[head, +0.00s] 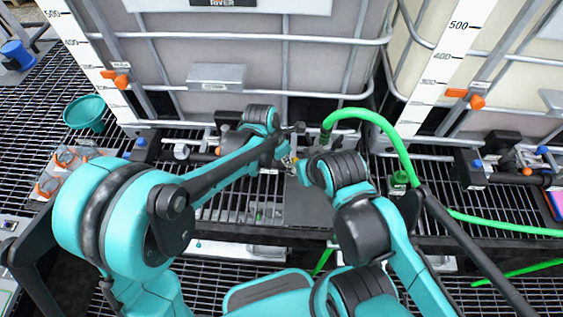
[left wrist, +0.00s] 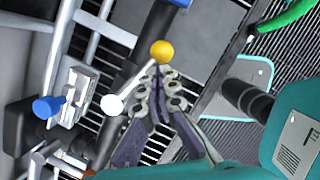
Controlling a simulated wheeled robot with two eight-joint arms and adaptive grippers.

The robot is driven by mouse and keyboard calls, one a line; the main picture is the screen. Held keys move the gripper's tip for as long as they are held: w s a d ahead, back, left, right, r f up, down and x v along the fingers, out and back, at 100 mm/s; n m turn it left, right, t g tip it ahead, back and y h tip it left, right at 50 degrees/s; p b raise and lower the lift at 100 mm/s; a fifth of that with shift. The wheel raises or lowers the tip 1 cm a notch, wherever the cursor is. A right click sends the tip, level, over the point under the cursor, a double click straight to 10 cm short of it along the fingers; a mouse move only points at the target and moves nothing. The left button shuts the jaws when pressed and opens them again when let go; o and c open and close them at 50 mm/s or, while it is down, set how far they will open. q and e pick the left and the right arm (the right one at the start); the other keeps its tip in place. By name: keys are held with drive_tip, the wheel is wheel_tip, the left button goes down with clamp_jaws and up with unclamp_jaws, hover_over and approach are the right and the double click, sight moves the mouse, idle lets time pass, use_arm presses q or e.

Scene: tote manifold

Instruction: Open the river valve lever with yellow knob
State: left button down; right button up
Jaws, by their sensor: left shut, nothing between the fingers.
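The yellow knob (left wrist: 162,52) shows clearly in the left wrist view, at the end of a thin pale lever (left wrist: 135,81) that runs down-left to a white round end. My left gripper (left wrist: 160,76) is shut and empty, its fingertips right at the lower edge of the knob; I cannot tell if they touch it. In the head view my left gripper (head: 288,160) is small, in front of the RIVER tank (head: 250,60), partly crowded by arm links. The knob is too small there to make out surely. My right gripper cannot be made out.
A blue-handled valve (left wrist: 45,107) stands left of the lever in the left wrist view. Pipes run along the tank foot. A green hose (head: 385,125) arches right of the gripper. Dark grating (head: 250,205) lies below.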

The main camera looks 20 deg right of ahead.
use_arm(q)
drive_tip(key=shift+w+d, duration=0.55)
drive_tip(key=shift+d, duration=0.15)
drive_tip(key=shift+w+d, duration=0.1)
idle(0.4)
